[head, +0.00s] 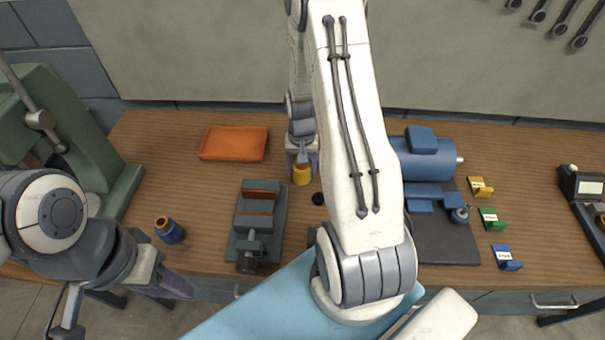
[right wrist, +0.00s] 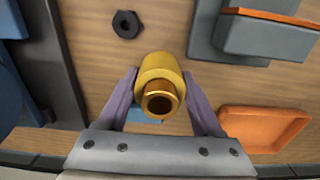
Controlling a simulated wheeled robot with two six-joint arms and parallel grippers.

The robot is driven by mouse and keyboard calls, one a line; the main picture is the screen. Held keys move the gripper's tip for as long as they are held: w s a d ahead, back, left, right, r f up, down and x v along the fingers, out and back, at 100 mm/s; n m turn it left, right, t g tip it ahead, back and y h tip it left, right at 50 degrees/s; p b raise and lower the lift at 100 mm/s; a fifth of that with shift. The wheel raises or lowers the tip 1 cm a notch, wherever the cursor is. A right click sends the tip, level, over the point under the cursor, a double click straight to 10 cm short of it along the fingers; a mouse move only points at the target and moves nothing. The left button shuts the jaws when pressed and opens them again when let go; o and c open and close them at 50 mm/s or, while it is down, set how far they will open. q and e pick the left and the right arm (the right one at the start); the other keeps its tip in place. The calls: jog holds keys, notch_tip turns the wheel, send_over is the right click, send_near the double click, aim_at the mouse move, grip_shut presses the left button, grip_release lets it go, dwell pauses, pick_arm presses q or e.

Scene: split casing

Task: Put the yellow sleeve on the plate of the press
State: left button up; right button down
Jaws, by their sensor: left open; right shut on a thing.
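The yellow sleeve (head: 301,175) is between the fingers of my right gripper (head: 302,160), near the middle of the bench. In the right wrist view the sleeve (right wrist: 160,75) shows its copper-coloured bore, with a purple finger of the gripper (right wrist: 160,95) on each side, shut on it. I cannot tell whether it touches the bench. The green press (head: 75,135) stands at the far left. A small part of its round grey plate (head: 93,204) shows; my left arm hides the rest. My left gripper (head: 170,284) is open and empty at the bench's front edge.
A blue sleeve (head: 169,231) stands right of the press. An orange tray (head: 233,143) and a grey vise (head: 257,225) lie between the press and my right gripper. A black nut (head: 318,199) lies near the sleeve. A blue motor (head: 425,155) stands right of my right arm.

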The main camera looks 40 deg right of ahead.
aim_at(302, 177)
jog(key=shift+f+p, duration=0.35)
jog(key=shift+f, duration=1.25)
jog(key=shift+f, duration=0.15)
jog(key=shift+c, duration=0.2)
grip_release()
